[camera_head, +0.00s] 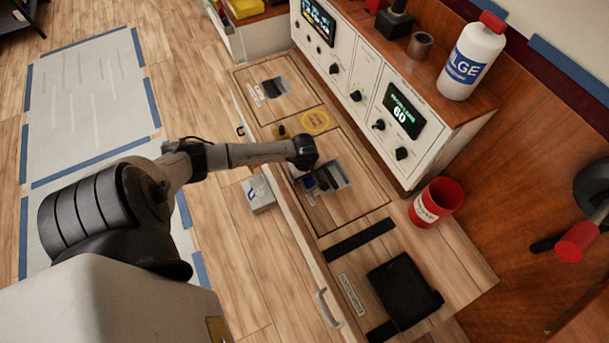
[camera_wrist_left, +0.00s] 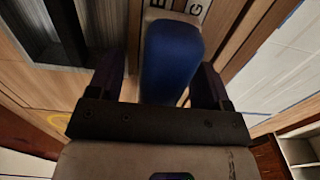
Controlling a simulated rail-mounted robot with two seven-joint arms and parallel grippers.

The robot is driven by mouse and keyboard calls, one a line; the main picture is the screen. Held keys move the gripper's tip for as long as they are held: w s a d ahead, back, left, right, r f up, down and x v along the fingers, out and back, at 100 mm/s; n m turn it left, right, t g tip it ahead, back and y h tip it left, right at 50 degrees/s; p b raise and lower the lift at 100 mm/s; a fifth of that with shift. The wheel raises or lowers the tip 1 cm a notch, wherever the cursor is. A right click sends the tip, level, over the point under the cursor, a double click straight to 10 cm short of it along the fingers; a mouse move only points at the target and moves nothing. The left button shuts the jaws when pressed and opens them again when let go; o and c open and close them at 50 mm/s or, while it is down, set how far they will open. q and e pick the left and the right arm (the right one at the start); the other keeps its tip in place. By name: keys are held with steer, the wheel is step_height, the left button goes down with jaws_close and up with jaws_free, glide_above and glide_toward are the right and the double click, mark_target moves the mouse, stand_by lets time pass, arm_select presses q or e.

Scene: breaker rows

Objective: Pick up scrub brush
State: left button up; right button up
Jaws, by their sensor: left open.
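My left gripper (camera_head: 310,186) reaches over the counter beside a recessed hatch pull. Its two dark fingers stand apart in the left wrist view. A blue, rounded block with a pale end (camera_wrist_left: 170,62), apparently the scrub brush, lies between the fingers in that view. Gaps show beside it, and I cannot tell whether either finger touches it. In the head view the gripper largely hides this spot. My right gripper is not in view.
A red cup (camera_head: 436,202) and a black tray (camera_head: 403,290) stand on the counter to the right. A control panel (camera_head: 365,85) rises behind, with a white bottle (camera_head: 471,62) on top. A small grey box (camera_head: 258,196) is left of the counter's front edge.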

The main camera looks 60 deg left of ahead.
arm_select(q)
steer(key=c, duration=1)
steer(key=shift+c, duration=0.2)
